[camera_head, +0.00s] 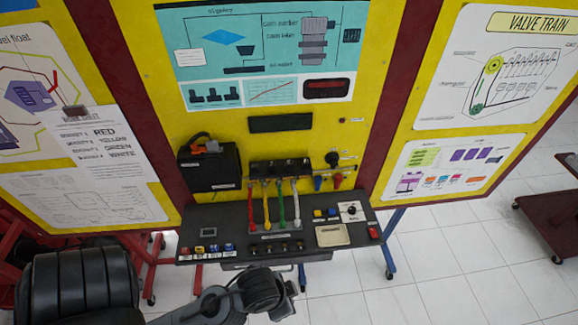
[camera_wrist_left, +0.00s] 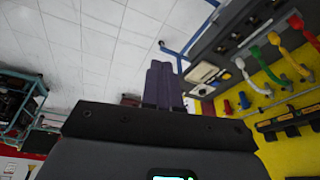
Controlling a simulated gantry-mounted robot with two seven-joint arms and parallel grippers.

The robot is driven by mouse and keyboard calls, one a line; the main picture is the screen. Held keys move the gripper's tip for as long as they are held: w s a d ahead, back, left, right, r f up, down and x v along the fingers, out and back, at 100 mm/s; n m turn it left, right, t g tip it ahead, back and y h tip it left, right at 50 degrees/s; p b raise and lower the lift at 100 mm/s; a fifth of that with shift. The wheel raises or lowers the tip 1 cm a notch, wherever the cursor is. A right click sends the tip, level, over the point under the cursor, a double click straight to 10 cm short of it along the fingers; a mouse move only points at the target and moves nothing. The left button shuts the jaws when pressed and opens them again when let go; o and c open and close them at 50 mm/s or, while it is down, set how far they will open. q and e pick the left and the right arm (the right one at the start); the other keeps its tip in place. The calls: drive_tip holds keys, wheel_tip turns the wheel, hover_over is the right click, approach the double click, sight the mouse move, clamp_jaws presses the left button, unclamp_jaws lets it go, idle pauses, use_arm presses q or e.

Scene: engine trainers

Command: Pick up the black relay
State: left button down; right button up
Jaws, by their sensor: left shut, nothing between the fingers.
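A row of black blocks (camera_head: 279,168) sits on the yellow panel just above the red, yellow, green and white cables in the head view; they look like relays, but I cannot tell which one is the black relay. Dark blocks (camera_wrist_left: 287,123) also show at the right of the left wrist view, beside the cables. My left gripper (camera_wrist_left: 164,72) is shut and empty, its two fingers side by side. In the head view, my left arm's wrist is in front of the console's lower edge, below and apart from the blocks; its fingertips cannot be made out. My right gripper is not in view.
The dark console (camera_head: 215,220) juts out below the panel with buttons, knobs and a beige plate (camera_head: 331,236). A black box (camera_head: 209,167) with an orange-and-black item on top stands left of the blocks. Open tiled floor (camera_head: 450,265) lies to the right.

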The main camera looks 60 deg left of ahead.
use_arm(q)
drive_tip(key=c, duration=1.8)
unclamp_jaws()
drive_tip(key=o, duration=1)
drive_tip(key=shift+o, duration=0.2)
